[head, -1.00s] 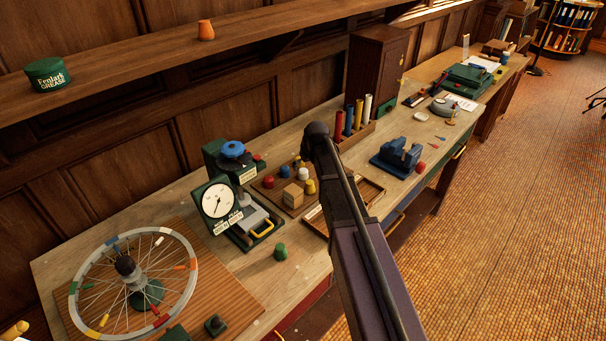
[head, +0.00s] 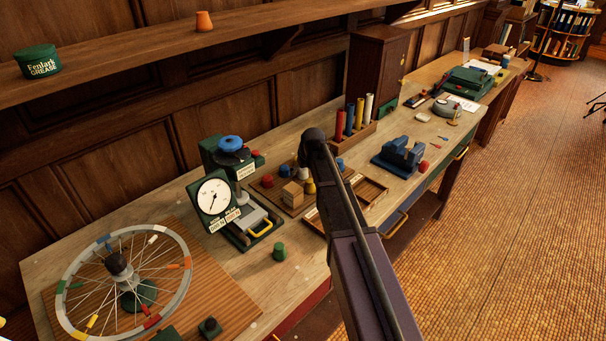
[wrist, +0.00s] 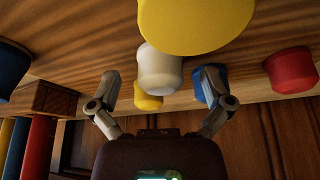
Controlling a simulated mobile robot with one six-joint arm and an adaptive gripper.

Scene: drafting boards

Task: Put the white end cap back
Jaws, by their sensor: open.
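The white end cap (wrist: 160,72) stands on a wooden board among other caps. In the wrist view it lies between the two open fingers of my gripper (wrist: 159,78), with a gap on each side, and a large yellow cap (wrist: 195,20) partly covers it. In the head view the white cap (head: 303,174) shows just below the end of my arm, partly hidden. My gripper is mostly hidden there behind my own wrist. I cannot tell how far the fingertips are from the cap in depth.
A second yellow cap (wrist: 147,101), a blue cap (wrist: 208,82) and a red cap (wrist: 291,70) stand close by. A rack (head: 358,134) holds coloured rods. A blue vise (head: 398,157) and a dial press (head: 213,197) flank the area.

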